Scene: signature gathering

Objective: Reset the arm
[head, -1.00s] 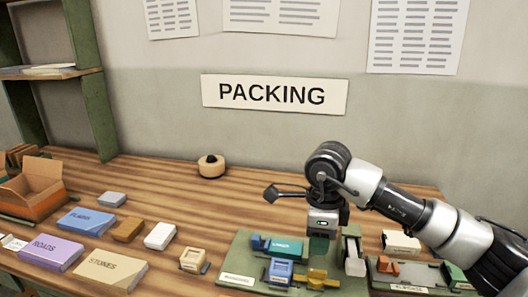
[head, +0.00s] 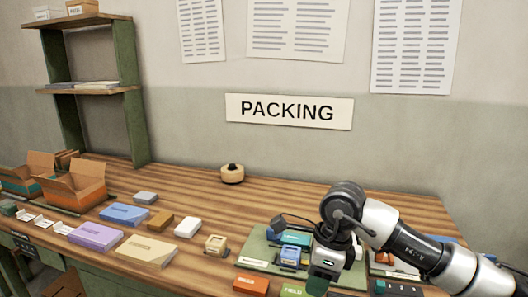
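My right arm comes in from the right, and its gripper (head: 322,277) hangs low over the front part of the bench. Its fingers point down and are small and partly hidden, so I cannot tell whether they are open or shut, or whether they hold anything. The gripper covers part of the green mat (head: 257,250), where a teal box (head: 296,239) and a blue block (head: 290,257) show. My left gripper is not in view.
An orange box (head: 251,285) and a green box (head: 293,291) lie near the gripper at the front. Purple (head: 96,236), cream (head: 147,250) and blue (head: 124,214) boxes lie left. Open cartons (head: 76,188) stand far left. A tape roll (head: 232,174) sits behind, with bare wood around it.

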